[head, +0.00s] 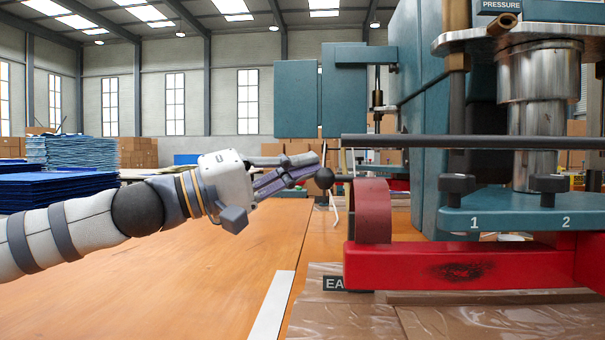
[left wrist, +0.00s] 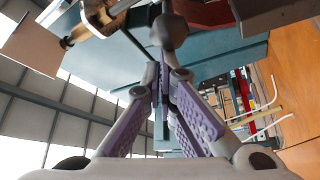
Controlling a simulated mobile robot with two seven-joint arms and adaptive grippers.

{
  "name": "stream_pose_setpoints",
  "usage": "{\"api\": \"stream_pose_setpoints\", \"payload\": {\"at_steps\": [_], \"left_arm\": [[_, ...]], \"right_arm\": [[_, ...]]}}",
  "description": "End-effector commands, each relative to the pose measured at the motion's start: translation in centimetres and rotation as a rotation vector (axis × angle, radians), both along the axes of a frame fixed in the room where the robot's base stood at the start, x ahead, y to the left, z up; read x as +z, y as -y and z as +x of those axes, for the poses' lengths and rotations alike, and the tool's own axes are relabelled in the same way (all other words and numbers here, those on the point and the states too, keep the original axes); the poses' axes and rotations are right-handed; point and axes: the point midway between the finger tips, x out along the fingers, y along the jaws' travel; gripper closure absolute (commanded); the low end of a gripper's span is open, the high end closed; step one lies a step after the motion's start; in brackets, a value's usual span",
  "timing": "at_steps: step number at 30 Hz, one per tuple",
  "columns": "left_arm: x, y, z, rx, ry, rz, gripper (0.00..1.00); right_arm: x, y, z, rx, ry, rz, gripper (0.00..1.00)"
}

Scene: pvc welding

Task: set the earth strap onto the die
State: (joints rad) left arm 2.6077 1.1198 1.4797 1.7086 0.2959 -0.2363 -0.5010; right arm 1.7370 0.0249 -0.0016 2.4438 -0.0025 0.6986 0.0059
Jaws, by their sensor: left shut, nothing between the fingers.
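My left gripper (head: 314,166) is shut and empty; its fingertips point right, at a dark ball knob (head: 325,179). In the left wrist view the closed fingers (left wrist: 163,78) end close to the knob (left wrist: 169,31); I cannot tell whether they touch it. A short rod runs from the knob towards a dark red curved band (head: 372,212), which looks like the earth strap. The band stands upright at the left end of a long red block (head: 455,267), perhaps the die. A label reading "EA" (head: 333,284) is partly hidden below it. My right gripper is not in view.
The press's teal plate (head: 510,220), marked 1 and 2, overhangs the red block, with black knobs on top. A dark horizontal bar (head: 470,141) crosses above. Brown sheeting (head: 350,318) lies in front. The orange table (head: 180,275) is clear at left.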

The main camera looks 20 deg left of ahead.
Motion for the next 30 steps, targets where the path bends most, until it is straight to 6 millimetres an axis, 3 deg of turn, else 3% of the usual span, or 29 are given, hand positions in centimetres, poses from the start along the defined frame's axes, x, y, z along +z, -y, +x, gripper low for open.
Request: {"api": "stream_pose_setpoints", "payload": {"at_steps": [18,30], "left_arm": [[-0.2,-0.2,-0.2,0.0,-0.001,0.0,1.0],[-2.0,-6.4,-5.6,0.003,0.0,-0.001,1.0]], "right_arm": [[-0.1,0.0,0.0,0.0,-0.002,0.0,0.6],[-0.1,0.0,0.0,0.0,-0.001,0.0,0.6]]}}
